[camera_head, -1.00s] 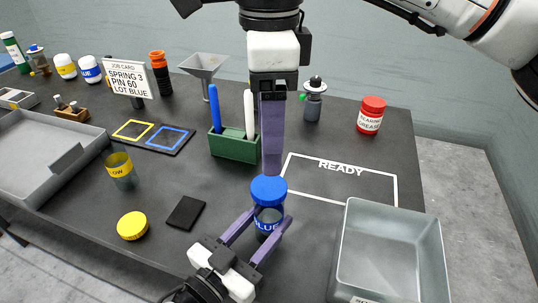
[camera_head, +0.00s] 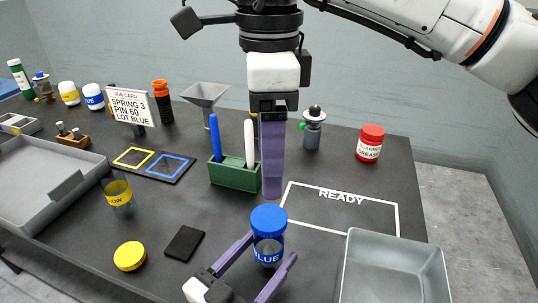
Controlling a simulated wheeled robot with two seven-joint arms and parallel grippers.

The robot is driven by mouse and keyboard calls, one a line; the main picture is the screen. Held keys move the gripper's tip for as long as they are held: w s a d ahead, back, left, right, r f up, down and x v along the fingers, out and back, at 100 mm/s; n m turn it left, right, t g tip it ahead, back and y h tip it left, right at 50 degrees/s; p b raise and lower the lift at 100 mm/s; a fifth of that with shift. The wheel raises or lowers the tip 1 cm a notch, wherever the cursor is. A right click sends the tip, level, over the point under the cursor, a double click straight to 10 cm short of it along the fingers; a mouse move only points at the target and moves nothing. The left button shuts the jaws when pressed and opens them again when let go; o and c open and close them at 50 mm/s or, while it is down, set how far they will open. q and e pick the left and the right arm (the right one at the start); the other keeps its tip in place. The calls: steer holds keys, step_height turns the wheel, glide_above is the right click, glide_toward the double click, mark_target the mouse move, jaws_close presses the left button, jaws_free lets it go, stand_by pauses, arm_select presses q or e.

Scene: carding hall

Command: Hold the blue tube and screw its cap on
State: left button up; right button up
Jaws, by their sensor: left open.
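The clear tube with a blue label (camera_head: 268,252) stands upright on the dark table, at lower middle of the head view. The blue cap (camera_head: 268,217) sits on its top; how tightly it is threaded does not show. My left gripper (camera_head: 271,247) comes from below, open, with one finger on each side of the tube's lower part. My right gripper (camera_head: 273,196) points straight down just above and behind the cap, with a small gap to it. Only one of its fingers shows clearly, so its opening is hidden.
A grey bin (camera_head: 395,240) stands at right, near the READY outline (camera_head: 342,197). A green pen holder (camera_head: 234,174) is behind the tube. A black pad (camera_head: 185,243), yellow cap (camera_head: 130,256) and yellow-labelled tube (camera_head: 119,198) lie or stand left. A red jar (camera_head: 370,143) is at the back.

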arm_select(q)
steer(key=b+v, duration=0.2)
steer(key=v, duration=0.6)
steer(key=shift+s+a+f, duration=0.1)
steer(key=shift+s+a, duration=0.05)
steer(key=shift+s, duration=0.05)
steer(key=shift+s+a, duration=0.4)
steer(key=shift+s, duration=0.15)
